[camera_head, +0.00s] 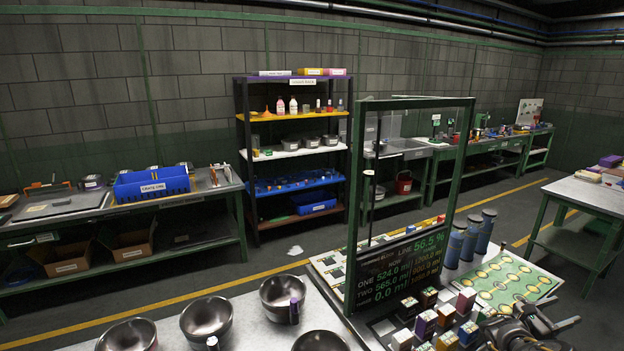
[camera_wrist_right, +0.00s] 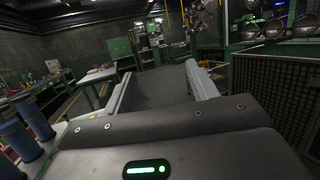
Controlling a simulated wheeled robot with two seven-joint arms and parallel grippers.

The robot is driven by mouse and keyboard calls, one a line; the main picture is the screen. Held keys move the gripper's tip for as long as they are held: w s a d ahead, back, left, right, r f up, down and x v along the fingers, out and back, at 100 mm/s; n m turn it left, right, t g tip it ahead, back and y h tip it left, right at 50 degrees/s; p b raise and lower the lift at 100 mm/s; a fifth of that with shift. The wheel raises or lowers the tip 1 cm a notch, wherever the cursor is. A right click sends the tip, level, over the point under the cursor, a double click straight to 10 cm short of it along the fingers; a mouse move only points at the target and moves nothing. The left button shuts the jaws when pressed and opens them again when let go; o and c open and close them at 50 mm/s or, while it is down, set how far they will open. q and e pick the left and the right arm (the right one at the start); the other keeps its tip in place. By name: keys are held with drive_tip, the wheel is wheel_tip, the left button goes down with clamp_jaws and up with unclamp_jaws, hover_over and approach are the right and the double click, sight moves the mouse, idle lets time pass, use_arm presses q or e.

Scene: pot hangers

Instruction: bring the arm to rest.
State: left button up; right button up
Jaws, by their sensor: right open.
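My right gripper (camera_head: 556,322) shows at the bottom right of the head view, near the front edge of the green board with yellow ovals (camera_head: 505,282). In the right wrist view its two pale fingers (camera_wrist_right: 162,82) stand wide apart with nothing between them. The gripper is open and empty. Its fingers point out over the room's floor, clear of any object in that view. My left gripper is in neither view.
Several dark bowls (camera_head: 207,318) stand on the front table. A green-framed panel (camera_head: 356,215) rises right of them. Small coloured blocks (camera_head: 425,325) and blue cylinders (camera_head: 470,240) stand near my right arm. Hanging round pots (camera_wrist_right: 271,29) and a dark mesh panel (camera_wrist_right: 272,85) show at right in the wrist view.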

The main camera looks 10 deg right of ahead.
drive_tip(key=s+a+f+m+y, duration=0.1)
drive_tip(key=s+a+f+y, duration=0.2)
drive_tip(key=s+f, duration=0.65)
drive_tip(key=s+a+f+m+t+y, duration=0.15)
drive_tip(key=s+f+y, duration=0.25)
drive_tip(key=f, duration=1)
drive_tip(key=s+a+f+m+y, duration=0.1)
drive_tip(key=s+a+f+y, duration=0.2)
drive_tip(key=s+f, duration=0.55)
drive_tip(key=s+a+f+m+y, duration=0.3)
drive_tip(key=s+f+m+y, duration=0.15)
drive_tip(key=s+f, duration=0.65)
drive_tip(key=s+d+r+m+t, duration=0.15)
drive_tip(key=s+m, duration=0.35)
drive_tip(key=s, duration=0.5)
drive_tip(key=s+a+f+m+y, duration=0.15)
drive_tip(key=a+f, duration=0.25)
drive_tip(key=a, duration=1)
drive_tip(key=a+f+y, duration=0.3)
drive_tip(key=a+f, duration=0.1)
drive_tip(key=a, duration=0.9)
drive_tip(key=s+a+f+y, duration=0.15)
drive_tip(key=a+f, duration=0.25)
drive_tip(key=a, duration=1)
wheel_tip(320, 180, down, 11)
drive_tip(key=b, duration=1.1)
drive_tip(key=shift+w+f+b, duration=0.2)
drive_tip(key=shift+b, duration=0.15)
drive_tip(key=shift+d, duration=0.1)
